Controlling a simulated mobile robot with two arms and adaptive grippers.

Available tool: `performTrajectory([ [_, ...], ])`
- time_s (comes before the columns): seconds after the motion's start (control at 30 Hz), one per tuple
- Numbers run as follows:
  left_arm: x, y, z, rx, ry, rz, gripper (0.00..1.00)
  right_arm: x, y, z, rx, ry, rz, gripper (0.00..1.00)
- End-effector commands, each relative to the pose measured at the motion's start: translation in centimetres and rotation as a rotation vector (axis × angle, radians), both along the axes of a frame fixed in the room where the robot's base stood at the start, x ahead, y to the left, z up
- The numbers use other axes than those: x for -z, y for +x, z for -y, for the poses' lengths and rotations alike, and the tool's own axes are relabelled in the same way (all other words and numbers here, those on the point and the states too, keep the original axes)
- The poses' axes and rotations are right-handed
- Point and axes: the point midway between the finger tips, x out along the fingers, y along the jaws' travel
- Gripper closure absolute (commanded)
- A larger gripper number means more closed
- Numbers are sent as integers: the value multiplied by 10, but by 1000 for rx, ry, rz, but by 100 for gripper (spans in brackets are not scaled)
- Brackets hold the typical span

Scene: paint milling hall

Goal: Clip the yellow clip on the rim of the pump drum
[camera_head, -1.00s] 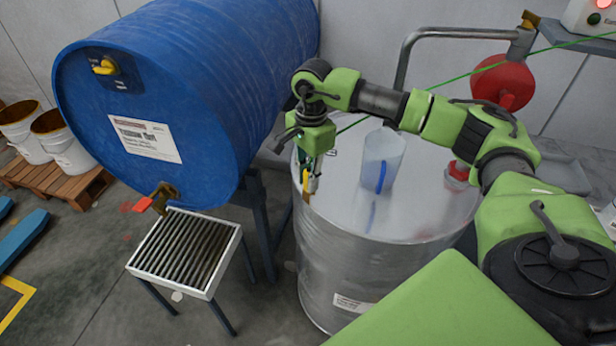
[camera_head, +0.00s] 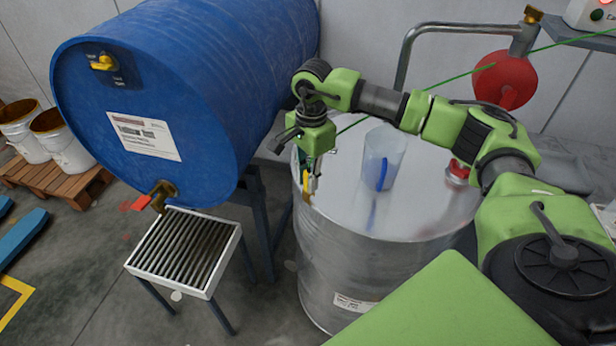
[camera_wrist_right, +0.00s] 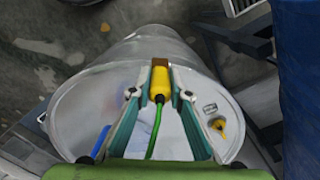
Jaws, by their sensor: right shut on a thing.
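The yellow clip (camera_wrist_right: 160,82) has a brown tip and a green cable running back from it. My right gripper (camera_wrist_right: 158,98) is shut on it, with one finger on each side. In the head view the clip (camera_head: 306,182) points down at the left front rim of the silver pump drum (camera_head: 345,262). In the wrist view its brown tip overlaps the rim of the drum (camera_wrist_right: 80,110); I cannot tell whether it grips the rim or only lies over it. My left gripper is not in view.
A clear jug with a blue handle (camera_head: 382,160) stands on the drum lid. A red-topped fitting (camera_head: 457,172) is to its right. A large blue drum (camera_head: 185,80) lies close on the left, above a slatted stand (camera_head: 185,250). A bent pipe (camera_head: 440,32) rises behind.

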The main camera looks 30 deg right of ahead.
Motion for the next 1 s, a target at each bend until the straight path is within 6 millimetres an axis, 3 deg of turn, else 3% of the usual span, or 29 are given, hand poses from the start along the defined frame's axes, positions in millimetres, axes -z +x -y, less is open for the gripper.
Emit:
performTrajectory([
  [0.73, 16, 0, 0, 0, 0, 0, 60, 20, 0, 0, 0, 0, 1, 100],
  [0.77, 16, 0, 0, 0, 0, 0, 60, 19, 0, 0, 0, 0, 1, 80],
  [0.83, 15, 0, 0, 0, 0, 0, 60, 19, 0, 0, 0, 0, 1, 63],
  [1.0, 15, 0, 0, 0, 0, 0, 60, 19, 0, 0, 0, 0, 0, 63],
])
